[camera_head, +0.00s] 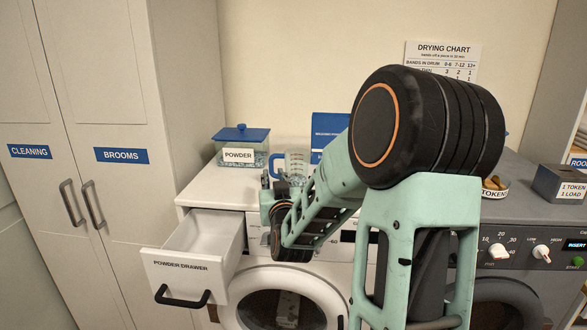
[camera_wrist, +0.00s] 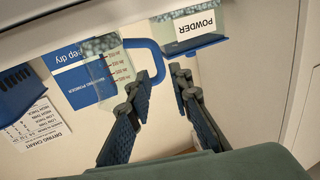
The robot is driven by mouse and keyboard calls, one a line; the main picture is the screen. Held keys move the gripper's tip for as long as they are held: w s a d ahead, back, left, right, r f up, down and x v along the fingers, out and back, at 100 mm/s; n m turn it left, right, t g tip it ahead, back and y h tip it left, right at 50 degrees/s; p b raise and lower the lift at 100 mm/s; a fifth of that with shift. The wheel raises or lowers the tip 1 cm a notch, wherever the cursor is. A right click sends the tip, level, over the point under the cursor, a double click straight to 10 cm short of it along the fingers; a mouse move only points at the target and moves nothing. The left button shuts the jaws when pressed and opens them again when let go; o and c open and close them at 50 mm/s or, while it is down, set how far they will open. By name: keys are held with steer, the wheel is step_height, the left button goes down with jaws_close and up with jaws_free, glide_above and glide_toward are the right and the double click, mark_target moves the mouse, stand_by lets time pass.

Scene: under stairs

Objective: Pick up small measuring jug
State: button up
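The small measuring jug (camera_head: 297,164) is clear with markings and stands on top of the white washing machine. In the wrist view, which looks upside down, the jug (camera_wrist: 112,68) shows red markings, pale granules at its base and a blue handle (camera_wrist: 158,58). My gripper (camera_head: 270,181) is in front of the jug's handle side. In the wrist view my gripper (camera_wrist: 160,73) is open, with its fingertips apart and the handle in line with the gap between them. I cannot tell whether either finger touches the handle.
A blue-lidded powder box (camera_head: 240,148) stands left of the jug. A blue carton (camera_head: 328,128) is behind it. The powder drawer (camera_head: 190,262) is pulled out, left of my gripper. A coin box (camera_head: 560,183) is on the grey machine at right.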

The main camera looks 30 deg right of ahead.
mark_target(271, 166)
steer(key=shift+p+x, duration=0.9)
steer(key=shift+x, duration=2)
steer(key=shift+c, duration=0.5)
jaws_close()
